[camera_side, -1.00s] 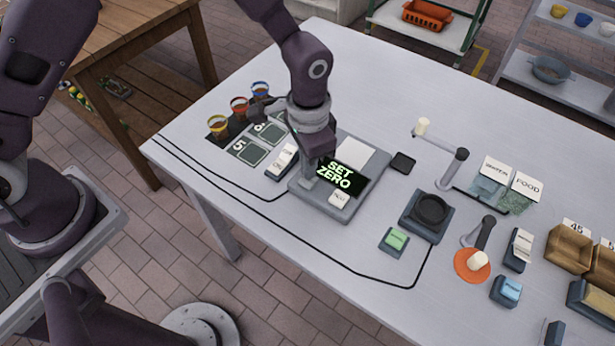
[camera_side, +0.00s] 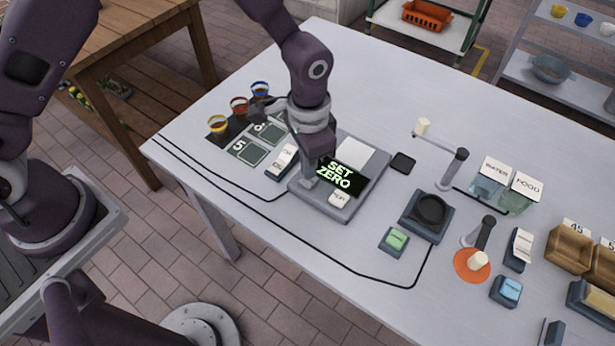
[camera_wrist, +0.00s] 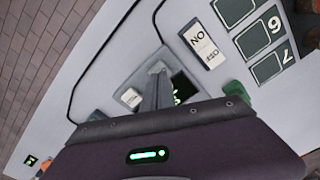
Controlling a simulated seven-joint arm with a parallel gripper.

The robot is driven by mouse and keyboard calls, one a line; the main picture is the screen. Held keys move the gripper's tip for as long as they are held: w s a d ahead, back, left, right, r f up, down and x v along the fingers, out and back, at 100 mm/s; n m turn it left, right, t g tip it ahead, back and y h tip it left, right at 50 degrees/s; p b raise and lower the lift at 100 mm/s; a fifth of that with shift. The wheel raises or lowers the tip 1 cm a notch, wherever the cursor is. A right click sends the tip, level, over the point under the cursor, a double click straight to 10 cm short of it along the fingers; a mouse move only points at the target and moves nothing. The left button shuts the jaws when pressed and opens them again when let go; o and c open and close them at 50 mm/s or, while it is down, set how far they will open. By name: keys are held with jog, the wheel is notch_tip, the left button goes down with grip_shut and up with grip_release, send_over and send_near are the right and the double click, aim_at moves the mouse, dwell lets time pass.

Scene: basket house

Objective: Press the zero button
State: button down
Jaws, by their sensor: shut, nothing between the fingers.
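A grey scale (camera_side: 315,203) stands on the table with a dark display (camera_side: 340,175) that reads SET ZERO in green. A small white button (camera_side: 339,199) sits on the scale just below the display. It also shows in the wrist view (camera_wrist: 131,97), where its lettering is too small to read. My gripper (camera_side: 308,178) points down over the scale, to the left of the display and button. In the wrist view my gripper (camera_wrist: 158,70) is shut and empty, its tips a little apart from the button in the picture. I cannot tell whether the tips touch the scale.
A white on/off switch (camera_side: 282,160) stands left of the scale and also shows in the wrist view (camera_wrist: 203,44). Several coloured cups (camera_side: 239,106) stand behind it. A green button (camera_side: 396,239) and a dark round pad (camera_side: 430,211) lie to the right.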

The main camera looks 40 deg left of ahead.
jog(key=shift+f, duration=0.3)
jog(key=shift+f, duration=0.75)
jog(key=shift+r, duration=1.05)
jog(key=shift+r, duration=3)
jog(key=shift+r, duration=0.1)
